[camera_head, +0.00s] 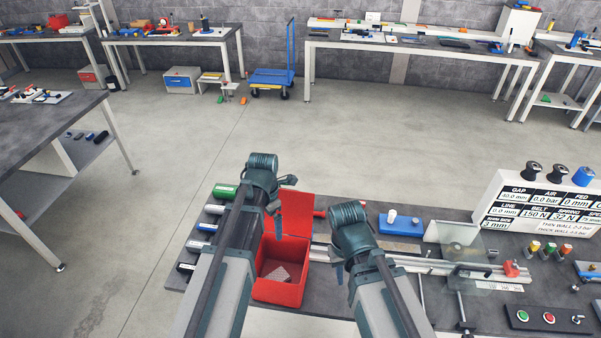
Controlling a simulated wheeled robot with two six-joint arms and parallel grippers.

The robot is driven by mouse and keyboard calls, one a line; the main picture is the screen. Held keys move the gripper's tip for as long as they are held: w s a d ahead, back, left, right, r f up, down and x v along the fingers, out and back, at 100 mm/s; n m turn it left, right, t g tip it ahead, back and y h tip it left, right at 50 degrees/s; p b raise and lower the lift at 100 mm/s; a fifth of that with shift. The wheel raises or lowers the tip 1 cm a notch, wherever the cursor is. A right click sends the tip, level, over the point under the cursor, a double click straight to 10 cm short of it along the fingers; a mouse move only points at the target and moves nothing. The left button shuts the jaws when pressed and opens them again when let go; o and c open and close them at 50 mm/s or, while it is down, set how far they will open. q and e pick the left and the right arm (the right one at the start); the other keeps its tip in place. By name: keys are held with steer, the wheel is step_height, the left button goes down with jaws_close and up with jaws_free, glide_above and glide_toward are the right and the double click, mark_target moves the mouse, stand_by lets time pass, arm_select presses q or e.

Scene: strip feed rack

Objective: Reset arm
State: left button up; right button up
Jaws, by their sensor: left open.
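My two arms reach forward from the bottom of the head view. My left gripper (275,222) hangs below its dark wrist at the left side of the open red box (278,292) and looks empty. My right gripper (340,272) points down just right of the box, by the pale rail of the rack (400,263). Its jaws are small and partly hidden by my wrist, so their opening does not show. The red box has its lid raised at the back, and a small greyish block (277,274) lies inside.
Green, grey, blue and dark rolls (213,209) line the bench's left edge. A gauge panel (540,207), a clear plate (458,255) and a button box (548,318) stand to the right. A blue block with a white knob (401,224) sits behind the rail. Open floor lies beyond the bench.

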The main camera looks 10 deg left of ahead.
arm_select(q)
steer(key=s+m, duration=0.4)
steer(key=m, duration=1)
steer(key=s+m, duration=0.4)
steer(key=m, duration=0.9)
steer(key=s+d+f+m+b, duration=0.1)
steer(key=s+d+f+b, duration=0.1)
steer(key=f+b, duration=0.4)
steer(key=s+d+f+m+b, duration=0.1)
steer(key=s+d+f+b, duration=0.1)
steer(key=d+f+b, duration=0.3)
steer(key=s+d+f+m+y+b, duration=0.1)
steer(key=s+d+f+b, duration=0.1)
steer(key=f+b, duration=0.7)
steer(key=shift+d+f+m, duration=0.2)
steer(key=shift+d+m, duration=0.2)
steer(key=shift+d, duration=0.4)
steer(key=shift+s, duration=0.1)
